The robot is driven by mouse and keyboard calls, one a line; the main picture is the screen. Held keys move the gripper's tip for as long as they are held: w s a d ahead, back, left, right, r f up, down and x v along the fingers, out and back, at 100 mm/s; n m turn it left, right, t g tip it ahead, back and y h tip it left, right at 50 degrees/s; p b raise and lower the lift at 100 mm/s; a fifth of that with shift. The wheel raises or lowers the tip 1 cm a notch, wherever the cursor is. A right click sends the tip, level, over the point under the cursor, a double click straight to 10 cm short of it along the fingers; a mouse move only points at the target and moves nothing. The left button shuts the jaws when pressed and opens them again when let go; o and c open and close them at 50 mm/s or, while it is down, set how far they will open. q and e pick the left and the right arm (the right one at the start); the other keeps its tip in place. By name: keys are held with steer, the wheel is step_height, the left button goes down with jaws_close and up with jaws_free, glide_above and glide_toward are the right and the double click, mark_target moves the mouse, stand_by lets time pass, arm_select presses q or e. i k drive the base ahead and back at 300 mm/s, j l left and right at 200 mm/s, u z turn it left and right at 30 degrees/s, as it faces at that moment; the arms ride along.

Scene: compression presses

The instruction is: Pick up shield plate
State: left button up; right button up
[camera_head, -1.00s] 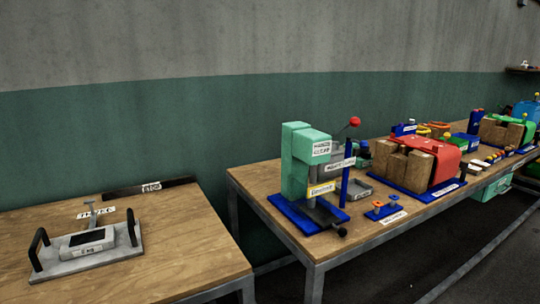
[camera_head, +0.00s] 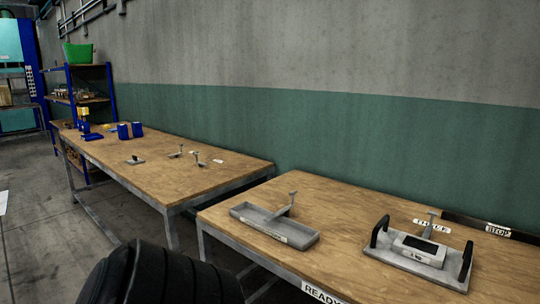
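No thing in view can be read as the shield plate by its label. A flat grey plate with two upright black handles (camera_head: 422,262) lies on the near wooden table at the right. It carries a raised block with a dark top and a small white label. A shallow grey tray (camera_head: 273,232) with a label on its front edge lies to its left. A small grey T-shaped post stands at each of these two. Neither of my grippers is in view.
The near table (camera_head: 345,213) has bare wood between tray and plate. A dark bar (camera_head: 490,227) marked STOP lies at its back edge. A longer table (camera_head: 155,175) with small fixtures and blue items stands at left, a gap between. A shelf holds a green bin (camera_head: 78,53).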

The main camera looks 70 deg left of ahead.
mark_target(136, 160)
steer(key=u, duration=3.15)
steer(key=i+j+u, duration=0.2)
steer(key=i+u, duration=0.15)
steer(key=i, duration=0.25)
steer(key=i+u, duration=0.35)
steer(key=i, duration=1)
steer(key=i+j, duration=0.1)
steer(key=i, duration=1.35)
steer(key=i+z, duration=0.4)
steer(key=i+j+z, duration=0.75)
steer(key=i, duration=0.15)
steer(key=i+j+z, duration=0.4)
